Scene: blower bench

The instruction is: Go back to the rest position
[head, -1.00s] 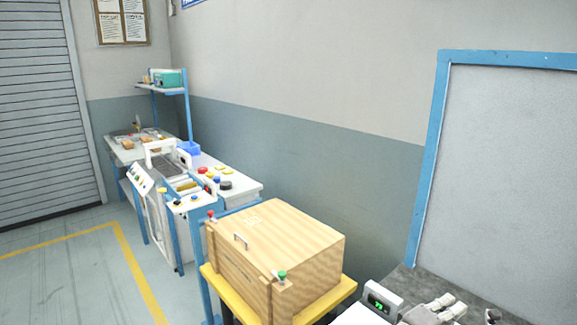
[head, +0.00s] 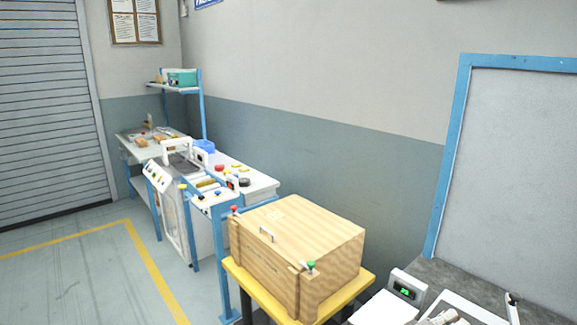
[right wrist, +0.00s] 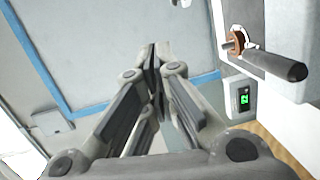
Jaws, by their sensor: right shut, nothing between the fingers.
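My right gripper (right wrist: 155,88) shows in the right wrist view. Its dark fingers come together at their tips, shut with nothing between them. It hangs in free space, with a pale panel and a blue strip behind it. A dark cylindrical handle on a white unit is to its right, apart from the fingers. My left gripper does not show in either view.
In the head view, a wooden box (head: 300,240) sits on a yellow-topped stand (head: 240,278). A small green display unit (head: 408,287) stands right of it. A workbench (head: 262,187) lines the wall. Floor at left is clear.

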